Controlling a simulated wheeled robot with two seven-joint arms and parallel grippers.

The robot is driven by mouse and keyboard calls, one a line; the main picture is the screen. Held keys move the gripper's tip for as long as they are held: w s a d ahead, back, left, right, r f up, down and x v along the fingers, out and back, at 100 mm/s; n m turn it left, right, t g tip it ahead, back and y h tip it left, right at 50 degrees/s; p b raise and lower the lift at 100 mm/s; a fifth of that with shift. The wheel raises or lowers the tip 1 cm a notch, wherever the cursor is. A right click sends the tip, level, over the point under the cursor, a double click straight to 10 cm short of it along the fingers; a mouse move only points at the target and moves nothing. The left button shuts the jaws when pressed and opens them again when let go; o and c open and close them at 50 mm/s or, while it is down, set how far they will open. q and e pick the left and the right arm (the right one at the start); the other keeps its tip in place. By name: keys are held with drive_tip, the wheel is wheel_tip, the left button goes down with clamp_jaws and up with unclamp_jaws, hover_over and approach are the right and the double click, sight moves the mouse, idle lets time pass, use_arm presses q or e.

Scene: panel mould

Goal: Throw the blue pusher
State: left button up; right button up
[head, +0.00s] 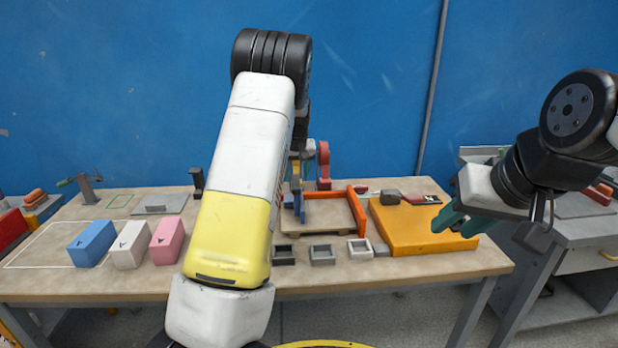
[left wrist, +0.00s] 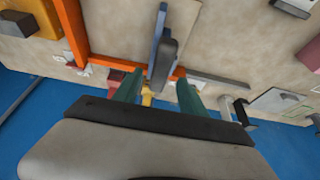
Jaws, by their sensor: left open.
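The blue pusher (left wrist: 157,35) shows in the left wrist view as a narrow blue bar with a dark grey piece along it. It also shows in the head view (head: 301,207), partly behind my left arm, by the orange-edged mould. My left gripper (left wrist: 157,92) is open, its green fingers on either side of the pusher's near end. I cannot tell whether they touch it. In the head view that gripper is mostly hidden behind my arm. My right gripper (head: 454,224) appears open and empty, above the orange-yellow block at the right.
An orange frame (head: 357,211) edges the mould panel. A red clamp part (head: 323,165) stands behind it. Blue (head: 92,243), white (head: 130,243) and pink (head: 166,240) blocks sit at left. Small grey trays (head: 322,254) line the front. The yellow block (head: 415,232) fills the right.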

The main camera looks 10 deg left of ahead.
sight(296, 181)
use_arm(q)
drive_tip(key=shift+x, duration=1.65)
drive_tip(key=shift+c, duration=0.4)
clamp_jaws()
drive_tip(key=shift+a, duration=0.1)
